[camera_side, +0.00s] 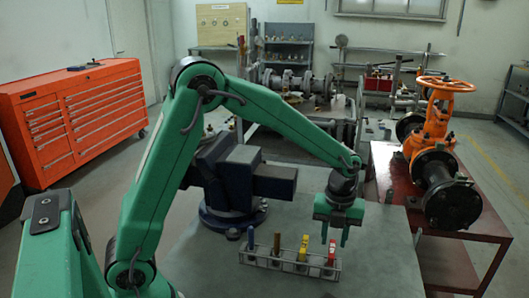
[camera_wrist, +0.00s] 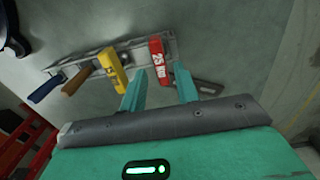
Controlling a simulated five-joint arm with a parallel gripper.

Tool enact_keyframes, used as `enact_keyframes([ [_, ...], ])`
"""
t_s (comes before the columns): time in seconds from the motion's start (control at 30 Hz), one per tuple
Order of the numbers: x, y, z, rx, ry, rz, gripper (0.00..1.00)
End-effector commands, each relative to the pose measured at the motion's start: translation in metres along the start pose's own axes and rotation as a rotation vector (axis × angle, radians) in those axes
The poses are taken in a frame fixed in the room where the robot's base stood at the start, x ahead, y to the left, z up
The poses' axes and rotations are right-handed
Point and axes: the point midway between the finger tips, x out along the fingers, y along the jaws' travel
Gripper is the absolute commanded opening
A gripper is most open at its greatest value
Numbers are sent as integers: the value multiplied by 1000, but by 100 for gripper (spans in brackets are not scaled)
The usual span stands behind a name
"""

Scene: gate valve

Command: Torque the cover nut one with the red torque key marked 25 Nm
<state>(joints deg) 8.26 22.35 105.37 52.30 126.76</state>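The red torque key (camera_side: 331,252) stands in a tool rack (camera_side: 290,269) on the grey bench, at the right end of the row in the side view. In the wrist view the red key (camera_wrist: 159,62) shows white markings that look like 25 Nm. My gripper (camera_side: 334,240) points down, just above the red key. In the wrist view my gripper (camera_wrist: 157,78) is open and empty, with the key's handle lying between and just beyond the fingertips. The gate valve (camera_side: 440,150), orange and black, stands on a dark red table at the right. Cover nut one cannot be made out.
A yellow-handled tool (camera_side: 303,248), a brown-handled tool (camera_side: 276,245) and a blue-handled tool (camera_side: 251,238) share the rack. A blue-grey vise (camera_side: 235,180) stands behind it. A gap separates the bench from the red table (camera_side: 390,192). The bench right of the rack looks clear.

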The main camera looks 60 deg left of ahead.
Motion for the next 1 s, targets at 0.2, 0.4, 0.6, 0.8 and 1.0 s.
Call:
enact_keyframes([
  [0.2, 16, 0, 0, 0, 1, 1, 31],
  [0.4, 28, 0, 0, 0, 0, 1, 31],
  [0.6, 34, 0, 0, 0, 1, 1, 31],
  [0.8, 35, 0, 0, 0, 0, 0, 31],
  [1.0, 35, 0, 0, 0, 0, 0, 31],
])
